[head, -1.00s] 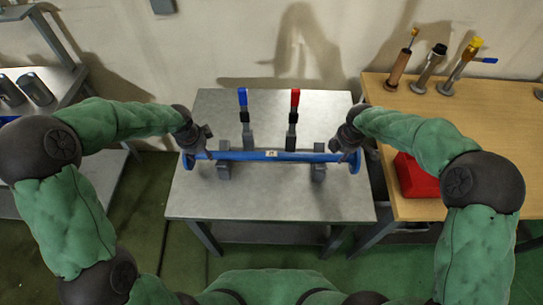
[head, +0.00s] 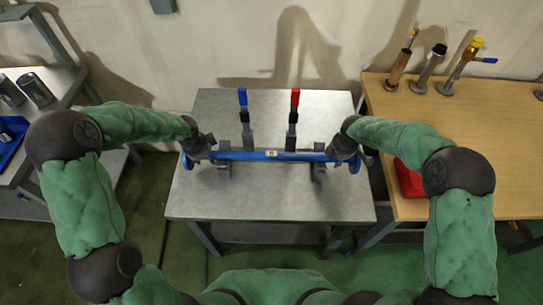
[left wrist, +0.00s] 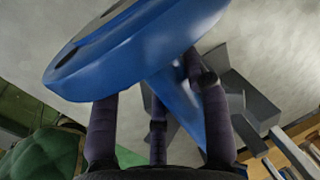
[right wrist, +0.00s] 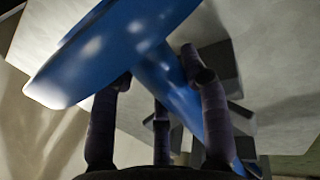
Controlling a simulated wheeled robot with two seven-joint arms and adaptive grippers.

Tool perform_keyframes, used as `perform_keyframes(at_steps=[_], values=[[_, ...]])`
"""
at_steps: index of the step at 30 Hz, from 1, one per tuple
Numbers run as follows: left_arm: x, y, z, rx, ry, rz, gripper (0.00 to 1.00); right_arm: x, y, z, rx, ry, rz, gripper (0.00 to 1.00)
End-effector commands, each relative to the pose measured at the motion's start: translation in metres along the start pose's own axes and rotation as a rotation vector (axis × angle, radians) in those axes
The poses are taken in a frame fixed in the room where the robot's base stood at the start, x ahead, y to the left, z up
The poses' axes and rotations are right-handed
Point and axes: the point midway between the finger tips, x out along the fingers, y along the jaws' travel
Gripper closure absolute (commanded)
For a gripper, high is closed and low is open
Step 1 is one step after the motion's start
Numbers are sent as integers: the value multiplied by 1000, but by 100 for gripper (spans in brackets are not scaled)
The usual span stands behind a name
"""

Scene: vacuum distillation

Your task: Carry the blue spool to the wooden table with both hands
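The blue spool (head: 258,155) lies level across two grey supports on the grey metal table (head: 240,205). It has a long thin axle with a wide disc at each end. My left gripper (head: 197,152) is at the spool's left end. In the left wrist view its fingers (left wrist: 158,110) are spread around the axle, close to the disc (left wrist: 130,50). My right gripper (head: 345,152) is at the right end. In the right wrist view its fingers (right wrist: 160,105) are spread around the axle beside the disc (right wrist: 105,50). The wooden table (head: 460,130) stands to the right.
A blue-handled clamp (head: 244,115) and a red-handled clamp (head: 293,115) stand behind the spool. A red object (head: 408,180) lies at the wooden table's left edge. Several upright tools (head: 430,68) stand at its back. The wooden table's middle is clear.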

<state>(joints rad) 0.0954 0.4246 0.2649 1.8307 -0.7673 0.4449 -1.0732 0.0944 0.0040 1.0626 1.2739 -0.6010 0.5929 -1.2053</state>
Motion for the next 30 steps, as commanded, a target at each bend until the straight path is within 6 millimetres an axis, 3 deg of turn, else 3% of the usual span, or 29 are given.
perform_keyframes(at_steps=[17, 30], values=[[-7, -4, 1, -1, -1, -8, 100, -8, 5, 1, 1, 0, 8, 100], [-31, -10, 0, -1, -1, -8, 100, -32, 11, 1, 1, 0, 9, 100]])
